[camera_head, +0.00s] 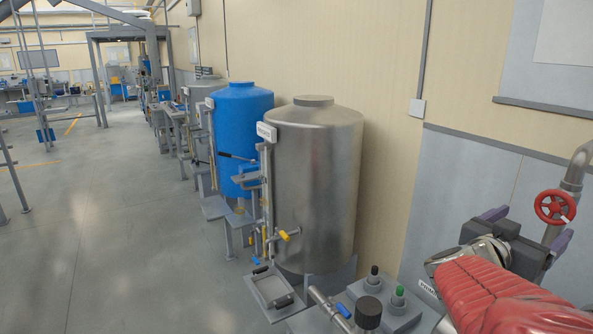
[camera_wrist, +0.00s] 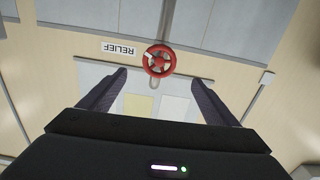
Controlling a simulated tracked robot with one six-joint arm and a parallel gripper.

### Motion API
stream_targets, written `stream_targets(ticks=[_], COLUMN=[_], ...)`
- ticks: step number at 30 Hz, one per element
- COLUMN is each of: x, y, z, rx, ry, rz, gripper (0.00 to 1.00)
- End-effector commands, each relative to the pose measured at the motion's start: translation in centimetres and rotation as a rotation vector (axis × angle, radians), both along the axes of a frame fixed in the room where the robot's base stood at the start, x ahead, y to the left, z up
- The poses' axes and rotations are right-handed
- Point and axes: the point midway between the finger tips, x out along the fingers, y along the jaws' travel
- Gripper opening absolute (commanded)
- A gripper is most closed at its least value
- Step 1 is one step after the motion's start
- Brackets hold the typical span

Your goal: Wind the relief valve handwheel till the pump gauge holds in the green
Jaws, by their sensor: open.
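The red relief valve handwheel (camera_head: 555,207) sits on a grey pipe at the right edge of the head view. In the wrist view the handwheel (camera_wrist: 147,62) shows ahead, between and beyond my fingertips, with a white mark on its rim. An upside-down RELIEF label (camera_wrist: 118,49) is beside it. My gripper (camera_head: 530,226) is open and empty, close to the wheel in the head view; the wrist view shows its dark fingers (camera_wrist: 158,80) spread apart, with no visible contact. A pump gauge face is not visible in either view.
A steel tank (camera_head: 315,180) and a blue tank (camera_head: 243,130) stand along the wall. A grey panel with black and green knobs (camera_head: 398,293) is below my arm. The grey pipe (camera_head: 576,170) rises behind the wheel.

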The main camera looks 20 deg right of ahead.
Motion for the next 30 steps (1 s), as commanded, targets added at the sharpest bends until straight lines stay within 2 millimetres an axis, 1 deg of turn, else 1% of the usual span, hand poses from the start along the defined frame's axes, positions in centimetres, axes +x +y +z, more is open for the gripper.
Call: stream_targets(ticks=[5, 11, 30], x=[-0.1, 0.1, 1.2], y=[-0.3, -1.7, -9.5], z=[0.0, 0.0, -0.1], rx=[0.0, 0.001, 0.001], ry=[0.0, 0.001, 0.001], rz=[-0.003, -0.005, -0.006], gripper=[0.84, 0.84, 0.84])
